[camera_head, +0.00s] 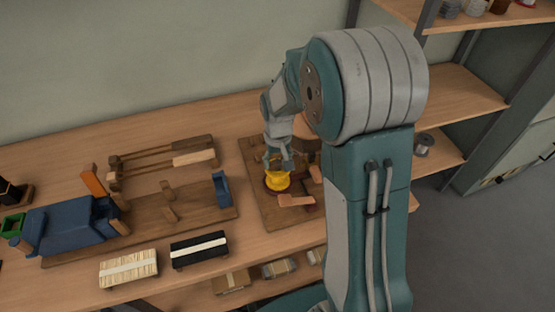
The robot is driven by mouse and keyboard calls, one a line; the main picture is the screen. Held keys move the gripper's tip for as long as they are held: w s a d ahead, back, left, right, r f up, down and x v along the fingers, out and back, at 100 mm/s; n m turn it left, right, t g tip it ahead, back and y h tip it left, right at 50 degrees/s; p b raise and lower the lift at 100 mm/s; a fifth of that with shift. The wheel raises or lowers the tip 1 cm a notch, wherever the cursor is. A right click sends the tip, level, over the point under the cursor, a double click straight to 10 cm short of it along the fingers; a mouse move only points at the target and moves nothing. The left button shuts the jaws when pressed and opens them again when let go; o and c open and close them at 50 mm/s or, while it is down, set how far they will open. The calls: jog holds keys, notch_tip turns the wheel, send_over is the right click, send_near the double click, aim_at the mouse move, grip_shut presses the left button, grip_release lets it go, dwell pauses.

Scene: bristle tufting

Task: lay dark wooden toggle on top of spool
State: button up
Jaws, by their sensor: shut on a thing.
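A yellow spool (277,183) sits on the brown wooden board at the right part of the bench. My gripper (277,165) points down right over the spool, its fingertips at or just above the spool's top. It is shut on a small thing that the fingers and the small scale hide. I cannot make out the dark wooden toggle for certain. I cannot tell whether what I hold touches the spool.
A light wooden piece (296,201) lies just in front of the spool on the board (262,214). My arm hides the board's right side. A blue vise-like fixture (66,232), a black brush block (199,249) and a pale bristle bundle (128,268) stand to the left.

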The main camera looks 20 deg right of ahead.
jog(key=shift+f, duration=0.25)
jog(key=o, duration=0.7)
notch_tip(320, 180, up, 12)
jog(key=shift+f, duration=0.1)
dwell(0.4)
